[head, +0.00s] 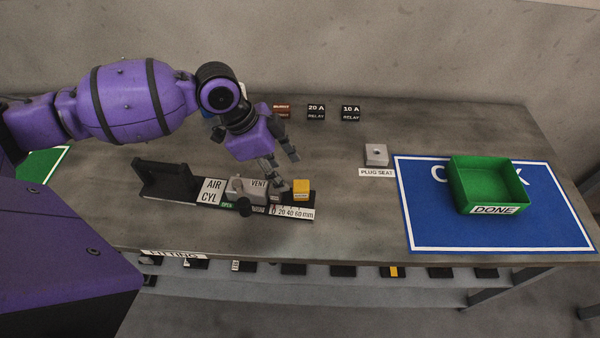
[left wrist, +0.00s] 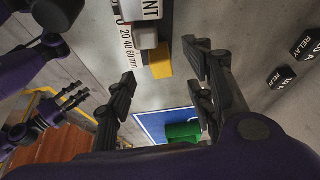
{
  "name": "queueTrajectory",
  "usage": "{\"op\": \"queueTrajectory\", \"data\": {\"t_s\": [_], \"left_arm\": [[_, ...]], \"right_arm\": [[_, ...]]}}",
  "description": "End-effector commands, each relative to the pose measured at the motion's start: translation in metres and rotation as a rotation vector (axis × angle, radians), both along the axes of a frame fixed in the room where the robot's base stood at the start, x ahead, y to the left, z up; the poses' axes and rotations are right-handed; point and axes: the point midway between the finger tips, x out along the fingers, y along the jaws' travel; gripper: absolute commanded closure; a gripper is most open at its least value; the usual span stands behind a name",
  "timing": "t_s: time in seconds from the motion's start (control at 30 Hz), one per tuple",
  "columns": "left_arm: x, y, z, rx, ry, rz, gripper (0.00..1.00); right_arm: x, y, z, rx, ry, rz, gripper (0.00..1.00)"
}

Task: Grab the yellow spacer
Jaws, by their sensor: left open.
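The yellow spacer (head: 301,189) is a small block at the right end of the black fixture (head: 182,183), by the 0–60 mm scale. It also shows in the left wrist view (left wrist: 160,66), beside a pale grey part. My left gripper (head: 286,168) is open and empty, above and just behind the spacer. In the left wrist view its fingers (left wrist: 158,60) are apart, with the spacer seen between them; I see no contact. My right gripper (left wrist: 76,96) shows small at the left of the left wrist view, its fingers apart with nothing visible between them.
A green DONE bin (head: 490,185) stands on a blue mat (head: 425,225) at the right. A grey plug seat block (head: 376,155) lies left of the mat. RELAY blocks (head: 316,112) stand at the back. The table between fixture and mat is clear.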

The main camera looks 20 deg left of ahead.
Motion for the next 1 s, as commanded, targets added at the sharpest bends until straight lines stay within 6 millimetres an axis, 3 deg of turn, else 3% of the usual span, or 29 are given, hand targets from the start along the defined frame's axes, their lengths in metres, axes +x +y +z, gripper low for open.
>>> {"op": "queueTrajectory", "data": {"t_s": [0.37,0.67,0.93,1.0], "left_arm": [[0.004,-0.016,-0.029,-0.003,0.001,0.000,0.52],[0.010,-0.038,-0.063,-0.001,0.000,0.001,0.52],[0.010,-0.039,-0.067,0.000,-0.001,0.000,0.52],[0.010,-0.039,-0.067,0.000,-0.001,0.000,0.58]], "right_arm": [[-0.016,-0.006,-0.007,-0.010,0.030,0.001,0.60],[-0.011,-0.007,-0.003,-0.013,0.021,0.007,0.60],[-0.009,-0.005,-0.002,-0.009,0.018,0.007,0.60],[-0.009,-0.004,-0.002,-0.007,0.017,0.004,0.60]]}}
